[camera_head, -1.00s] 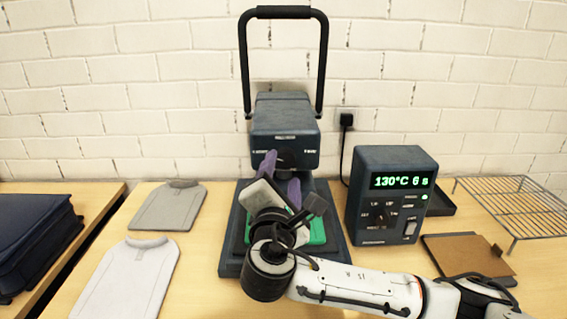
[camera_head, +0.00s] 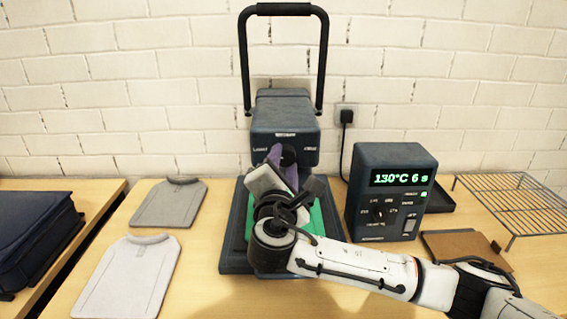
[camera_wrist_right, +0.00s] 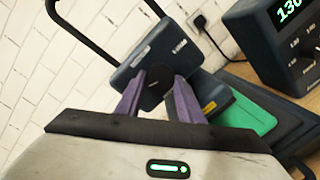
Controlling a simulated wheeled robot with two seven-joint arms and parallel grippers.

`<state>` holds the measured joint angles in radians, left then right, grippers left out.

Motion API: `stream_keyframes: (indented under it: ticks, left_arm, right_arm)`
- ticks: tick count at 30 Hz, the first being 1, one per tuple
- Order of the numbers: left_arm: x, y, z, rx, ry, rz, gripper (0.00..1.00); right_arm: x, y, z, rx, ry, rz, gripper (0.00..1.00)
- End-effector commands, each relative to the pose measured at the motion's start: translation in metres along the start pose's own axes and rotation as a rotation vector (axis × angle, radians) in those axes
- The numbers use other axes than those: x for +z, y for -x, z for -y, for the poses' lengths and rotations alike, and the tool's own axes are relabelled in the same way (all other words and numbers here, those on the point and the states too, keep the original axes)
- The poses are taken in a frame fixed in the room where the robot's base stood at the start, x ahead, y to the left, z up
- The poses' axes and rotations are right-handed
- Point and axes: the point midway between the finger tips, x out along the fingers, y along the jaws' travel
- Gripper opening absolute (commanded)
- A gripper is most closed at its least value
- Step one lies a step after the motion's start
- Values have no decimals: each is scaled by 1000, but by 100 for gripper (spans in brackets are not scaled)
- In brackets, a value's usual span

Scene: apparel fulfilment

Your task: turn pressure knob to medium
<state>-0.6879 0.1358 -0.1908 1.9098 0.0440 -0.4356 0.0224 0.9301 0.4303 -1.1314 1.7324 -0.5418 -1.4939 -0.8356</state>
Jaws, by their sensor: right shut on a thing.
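The black pressure knob (camera_head: 288,154) is on the front of the dark blue heat press head (camera_head: 285,117), which stands on the table with its tall black handle raised. In the right wrist view the knob (camera_wrist_right: 154,86) sits between my purple fingers. My right gripper (camera_head: 281,157) is shut on the knob from the front, tilted. Its fingers and wrist hide part of the knob and of the press below. Small labels flank the knob on the press head, too small to read. My left gripper is not in view.
A control box (camera_head: 391,190) showing 130°C 6 s stands right of the press. A green pad (camera_head: 317,226) lies on the press base. Two grey shirts (camera_head: 128,277) lie at left, near a dark blue bag (camera_head: 35,240). A wire rack (camera_head: 515,205) and brown board (camera_head: 465,247) are at right.

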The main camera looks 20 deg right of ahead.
Motion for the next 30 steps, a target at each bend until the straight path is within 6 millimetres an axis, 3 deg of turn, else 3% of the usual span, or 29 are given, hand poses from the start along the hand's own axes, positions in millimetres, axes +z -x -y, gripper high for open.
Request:
stream_keyframes:
  ticks: [11,30]
  left_arm:
    - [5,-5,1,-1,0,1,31]
    - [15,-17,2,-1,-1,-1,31]
  right_arm:
    - [-2,1,2,-15,-139,-10,12]
    - [0,1,0,-64,-725,-46,12]
